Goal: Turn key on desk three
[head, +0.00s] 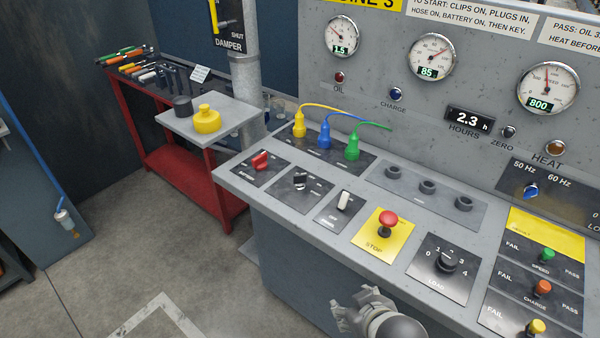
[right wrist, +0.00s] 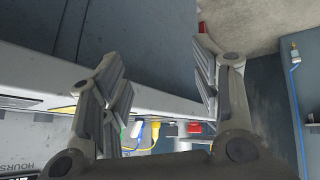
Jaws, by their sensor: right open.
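Desk three (head: 232,176) is a grey sloped console under a panel marked for engine 3. The key switch looks to be the small black knob with a pale top (head: 299,181), on a dark plate between the red switch (head: 260,161) and the white toggle (head: 343,202). Its exact key shape is too small to tell. My right gripper (head: 358,308) is in front of the desk's front edge, below the stop button, apart from the key. In the right wrist view its two fingers (right wrist: 160,95) are spread with nothing between them. My left gripper is not in view.
A red stop button (head: 388,219) and black load selector (head: 447,259) lie right of the key. Yellow, blue and green plugs (head: 325,134) with hoses stand behind it. A red tool bench (head: 190,180) is at the left. The floor before the desk is clear.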

